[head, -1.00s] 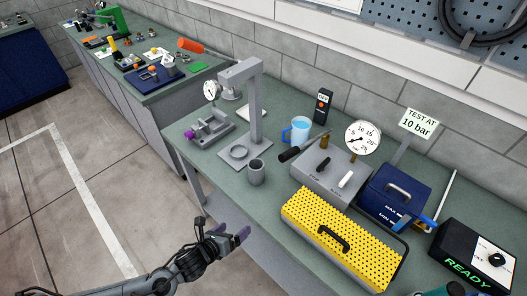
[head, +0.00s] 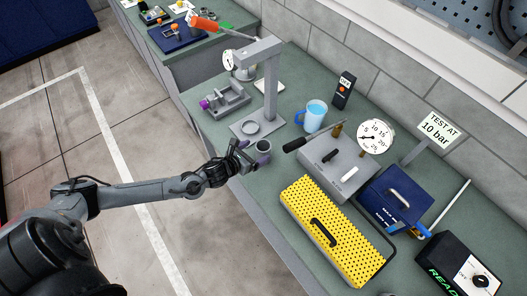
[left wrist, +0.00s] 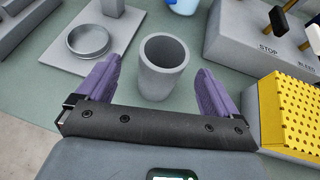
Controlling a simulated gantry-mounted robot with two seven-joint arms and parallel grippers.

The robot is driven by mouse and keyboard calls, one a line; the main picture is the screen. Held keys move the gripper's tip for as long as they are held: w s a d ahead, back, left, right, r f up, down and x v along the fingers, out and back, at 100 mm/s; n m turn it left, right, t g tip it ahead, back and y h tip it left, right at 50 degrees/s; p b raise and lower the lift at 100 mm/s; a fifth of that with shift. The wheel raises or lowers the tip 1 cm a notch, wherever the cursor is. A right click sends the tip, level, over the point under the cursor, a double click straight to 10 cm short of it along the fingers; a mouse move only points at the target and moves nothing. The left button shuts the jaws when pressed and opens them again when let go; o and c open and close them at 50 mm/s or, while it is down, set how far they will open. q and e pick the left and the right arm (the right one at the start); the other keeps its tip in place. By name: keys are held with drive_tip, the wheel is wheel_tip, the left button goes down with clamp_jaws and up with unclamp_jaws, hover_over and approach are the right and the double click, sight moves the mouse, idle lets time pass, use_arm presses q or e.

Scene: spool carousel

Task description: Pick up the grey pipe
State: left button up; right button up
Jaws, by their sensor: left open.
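The grey pipe (head: 263,148) is a short, hollow cylinder standing upright on the green bench near its front edge. In the left wrist view the pipe (left wrist: 161,78) stands between the two purple fingers, with its open top facing up. My left gripper (head: 245,156) is open, at the near left side of the pipe in the head view. In the left wrist view there are gaps between the pipe and both fingers, and the gripper holds nothing. My right gripper is not in view.
A grey stand with a ring on its base (head: 241,132) is close behind the pipe. To the right are a grey gauge box (head: 338,172) and a yellow perforated cover (head: 335,230). A blue mug (head: 315,115) stands farther back.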

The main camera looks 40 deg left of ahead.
sight(268, 144)
use_arm(q)
drive_tip(key=x, duration=0.4)
drive_tip(key=shift+w+d+r+p, duration=0.1)
drive_tip(key=shift+d+r+p, duration=0.1)
drive_tip(key=shift+r+p, duration=0.15)
drive_tip(key=shift+w+f, duration=0.35)
drive_tip(key=shift+w, duration=0.2)
drive_tip(key=c, duration=1.1)
